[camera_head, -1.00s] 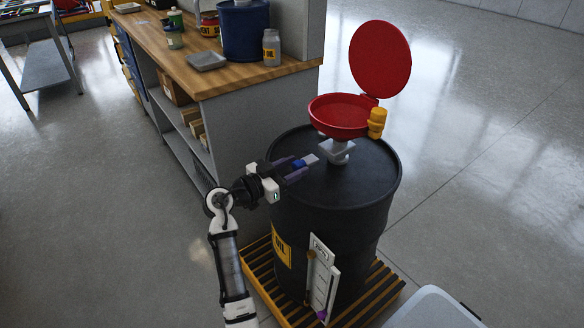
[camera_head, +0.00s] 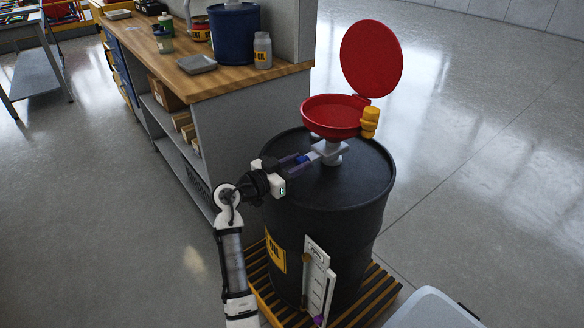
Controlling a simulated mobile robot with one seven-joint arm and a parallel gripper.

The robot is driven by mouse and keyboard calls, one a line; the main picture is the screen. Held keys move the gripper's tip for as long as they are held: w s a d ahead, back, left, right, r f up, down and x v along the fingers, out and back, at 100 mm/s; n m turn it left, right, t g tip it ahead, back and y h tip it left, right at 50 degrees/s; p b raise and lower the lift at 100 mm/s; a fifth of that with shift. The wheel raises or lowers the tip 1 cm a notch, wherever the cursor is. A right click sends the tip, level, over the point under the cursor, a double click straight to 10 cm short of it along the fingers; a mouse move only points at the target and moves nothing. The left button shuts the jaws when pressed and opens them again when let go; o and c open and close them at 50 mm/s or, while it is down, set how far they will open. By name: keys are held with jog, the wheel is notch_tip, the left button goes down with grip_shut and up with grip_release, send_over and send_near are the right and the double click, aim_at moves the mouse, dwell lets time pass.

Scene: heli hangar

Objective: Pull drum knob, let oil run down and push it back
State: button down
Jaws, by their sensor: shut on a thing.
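The black oil drum (camera_head: 330,195) stands upright on a slatted pallet. A red funnel (camera_head: 333,120) with its lid (camera_head: 371,60) raised sits above the drum, on a light grey valve body (camera_head: 331,152). A pale slide plate (camera_head: 316,151) runs from the valve's left side to a small blue knob (camera_head: 302,159). My gripper (camera_head: 300,160) is shut on the knob, above the left part of the drum top. The plate's inner end meets or enters the valve. The fingers partly hide the knob, and the funnel's inside shows no clear oil level.
A wooden-topped workbench (camera_head: 250,75) with a blue bucket (camera_head: 236,35), a jar (camera_head: 262,50) and a grey tray (camera_head: 196,63) stands at the back left. A gauge board (camera_head: 317,270) is on the drum's front. A pale bin (camera_head: 432,308) is at the lower right. The floor right of the drum is clear.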

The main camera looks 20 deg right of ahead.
jog(key=c, duration=1.1)
grip_release()
jog(key=shift+d, duration=0.2)
jog(key=shift+a, duration=0.1)
jog(key=b+v, duration=0.1)
jog(key=v, duration=1.2)
jog(key=shift+a, duration=0.35)
jog(key=shift+r, duration=0.1)
